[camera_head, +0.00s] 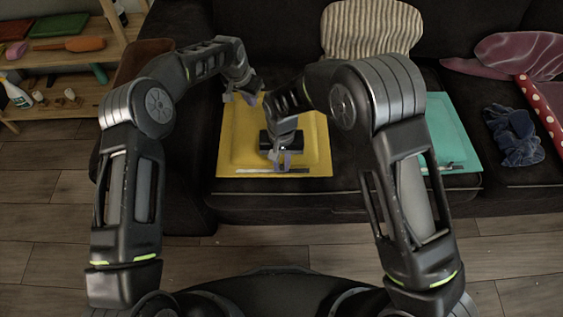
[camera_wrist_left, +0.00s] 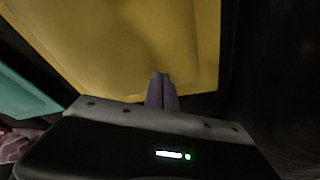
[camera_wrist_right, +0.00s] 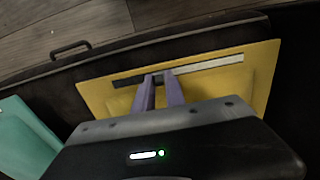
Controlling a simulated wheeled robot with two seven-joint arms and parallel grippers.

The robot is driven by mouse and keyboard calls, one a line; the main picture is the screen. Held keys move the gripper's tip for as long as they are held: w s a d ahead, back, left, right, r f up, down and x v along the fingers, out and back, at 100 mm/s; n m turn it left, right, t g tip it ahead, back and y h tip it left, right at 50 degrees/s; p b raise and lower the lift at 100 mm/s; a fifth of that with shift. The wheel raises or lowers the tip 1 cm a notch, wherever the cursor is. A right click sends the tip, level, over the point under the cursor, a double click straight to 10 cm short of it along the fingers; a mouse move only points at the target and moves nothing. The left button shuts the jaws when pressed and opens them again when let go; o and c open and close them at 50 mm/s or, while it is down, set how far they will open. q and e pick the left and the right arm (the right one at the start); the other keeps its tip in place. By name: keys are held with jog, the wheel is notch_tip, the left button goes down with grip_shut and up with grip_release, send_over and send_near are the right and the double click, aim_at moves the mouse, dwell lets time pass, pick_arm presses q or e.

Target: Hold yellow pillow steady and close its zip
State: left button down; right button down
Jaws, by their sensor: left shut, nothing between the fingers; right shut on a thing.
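The yellow pillow (camera_head: 229,130) lies flat on the dark sofa seat. Its zip (camera_head: 258,171) runs along the near edge, part pale and part dark. The right wrist view also shows the zip (camera_wrist_right: 208,66), with the dark part on the left. My right gripper (camera_wrist_right: 158,76) is shut at the zip where pale meets dark, apparently on the zip pull, which the fingers hide. My left gripper (camera_head: 251,97) is shut and empty at the pillow's far edge. In the left wrist view its fingertips (camera_wrist_left: 161,76) are over the yellow fabric; contact is unclear.
A teal pillow (camera_head: 452,125) lies to the right, with a striped cushion (camera_head: 370,30) behind. A dark blue cloth (camera_head: 513,135) and a red dotted pillow (camera_head: 540,100) are further right. A wooden shelf (camera_head: 70,57) stands at left.

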aim_at(235, 170)
jog(key=shift+a, duration=0.15)
dwell(0.3)
jog(key=a, duration=1.3)
jog(key=shift+w+a, duration=0.1)
jog(key=shift+a, duration=0.1)
jog(key=c, duration=1.5)
grip_release()
jog(key=shift+o, duration=0.7)
jog(key=shift+d, duration=0.15)
